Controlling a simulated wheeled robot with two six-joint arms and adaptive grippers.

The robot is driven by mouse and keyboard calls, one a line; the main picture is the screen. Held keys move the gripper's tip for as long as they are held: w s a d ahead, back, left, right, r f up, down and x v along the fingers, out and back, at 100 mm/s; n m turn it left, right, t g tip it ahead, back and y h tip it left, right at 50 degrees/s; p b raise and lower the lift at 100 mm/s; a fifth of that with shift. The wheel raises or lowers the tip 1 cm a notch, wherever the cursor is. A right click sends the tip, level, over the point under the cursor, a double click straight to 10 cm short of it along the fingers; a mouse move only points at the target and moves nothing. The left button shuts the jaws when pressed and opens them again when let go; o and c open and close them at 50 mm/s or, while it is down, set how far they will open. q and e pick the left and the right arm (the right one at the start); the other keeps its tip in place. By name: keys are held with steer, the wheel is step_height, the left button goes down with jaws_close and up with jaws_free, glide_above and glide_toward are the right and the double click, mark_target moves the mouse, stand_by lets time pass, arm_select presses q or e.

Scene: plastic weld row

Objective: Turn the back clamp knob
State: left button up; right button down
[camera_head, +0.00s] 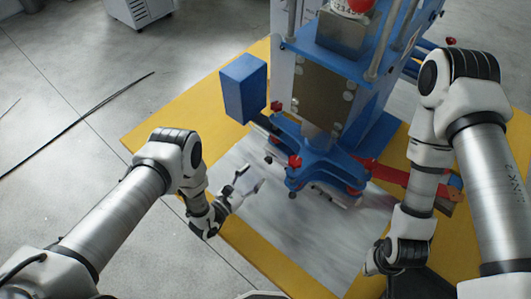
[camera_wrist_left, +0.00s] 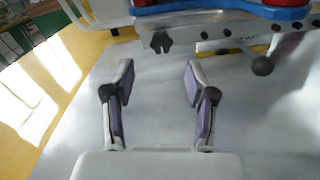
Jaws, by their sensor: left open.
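My left gripper (camera_head: 246,182) is open and empty over the pale plate, pointing at the left side of the blue clamp frame (camera_head: 322,166). In the left wrist view its two purple-padded fingers (camera_wrist_left: 158,76) stand wide apart. A dark lobed knob (camera_wrist_left: 160,42) sits straight ahead of the gap, under a pale bar, apart from both fingers. In the head view it looks like the small dark knob (camera_head: 268,158) at the back of the frame's left side. A round black knob (camera_wrist_left: 262,66) is nearer the front, also in the head view (camera_head: 292,194). My right gripper's fingers are not seen.
Red knobs (camera_head: 294,161) top the clamp frame. The tall press (camera_head: 322,92) rises behind it. The pale plate (camera_wrist_left: 150,120) beneath the left gripper is clear.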

mark_target(267, 161)
arm_select(q)
steer(key=p+x, duration=0.1)
steer(key=x, duration=0.4)
steer(key=shift+w+d+r, duration=0.2)
steer(key=shift+w+d, duration=0.05)
steer(key=shift+d, duration=0.1)
steer(key=shift+w+d+f, duration=0.15)
steer(key=shift+w, duration=0.2)
steer(key=shift+s, duration=0.15)
steer(key=shift+c, duration=1.4)
jaws_close()
steer(key=shift+n, duration=0.4)
steer(key=shift+n+b, duration=0.3)
steer(key=shift+n, duration=2.7)
